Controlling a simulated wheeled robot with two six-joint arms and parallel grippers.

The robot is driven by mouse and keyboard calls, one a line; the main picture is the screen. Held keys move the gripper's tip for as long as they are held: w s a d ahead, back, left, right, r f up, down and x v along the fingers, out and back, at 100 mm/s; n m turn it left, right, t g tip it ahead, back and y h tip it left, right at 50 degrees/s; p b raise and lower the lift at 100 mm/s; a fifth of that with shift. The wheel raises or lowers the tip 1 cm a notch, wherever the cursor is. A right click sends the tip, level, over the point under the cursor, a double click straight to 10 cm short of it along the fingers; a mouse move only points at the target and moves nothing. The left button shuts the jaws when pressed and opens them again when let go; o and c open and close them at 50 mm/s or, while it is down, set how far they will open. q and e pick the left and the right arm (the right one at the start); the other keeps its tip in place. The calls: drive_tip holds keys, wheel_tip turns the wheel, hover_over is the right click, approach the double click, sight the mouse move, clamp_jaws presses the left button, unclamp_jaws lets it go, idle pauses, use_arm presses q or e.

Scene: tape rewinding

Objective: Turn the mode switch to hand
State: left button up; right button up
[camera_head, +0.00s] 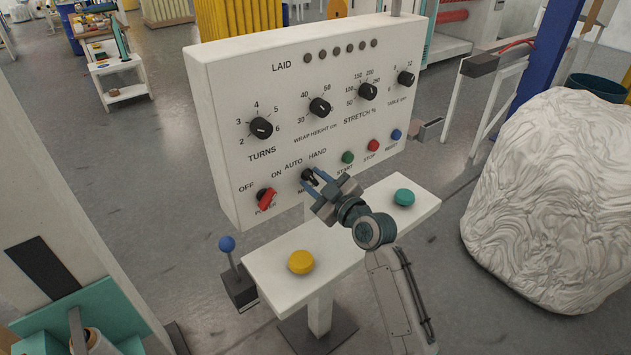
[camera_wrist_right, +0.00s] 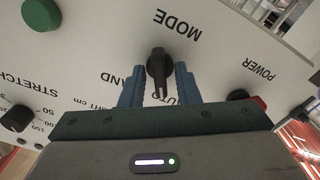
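The black mode switch (camera_head: 307,174) is a knob on the white control panel (camera_head: 225,85), below the AUTO and HAND labels. In the right wrist view the mode switch (camera_wrist_right: 159,65) appears upside down, its narrow grip running toward the AUTO and HAND lettering. I cannot tell exactly which label it points at. My right gripper (camera_head: 318,181) is at the switch in the head view. In the wrist view its two blue fingers (camera_wrist_right: 159,86) stand apart, one on each side of the knob, with gaps visible. My left gripper is not in view.
The red power switch (camera_head: 266,197) is left of the mode switch. Green start (camera_head: 348,157), red stop (camera_head: 373,145) and blue reset (camera_head: 396,134) buttons are to its right. A white stand (camera_head: 340,245) with yellow and teal buttons is below. A wrapped bundle (camera_head: 550,200) stands right.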

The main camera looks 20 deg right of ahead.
drive_tip(key=shift+m, duration=0.3)
drive_tip(key=m, duration=0.2)
drive_tip(key=shift+m, duration=0.3)
drive_tip(key=m+p, duration=0.1)
drive_tip(key=m, duration=0.1)
drive_tip(key=shift+r+m, duration=0.1)
drive_tip(key=shift+m, duration=0.2)
drive_tip(key=m+p, duration=0.2)
drive_tip(key=m, duration=0.4)
drive_tip(key=o, duration=0.6)
drive_tip(key=shift+d, duration=0.1)
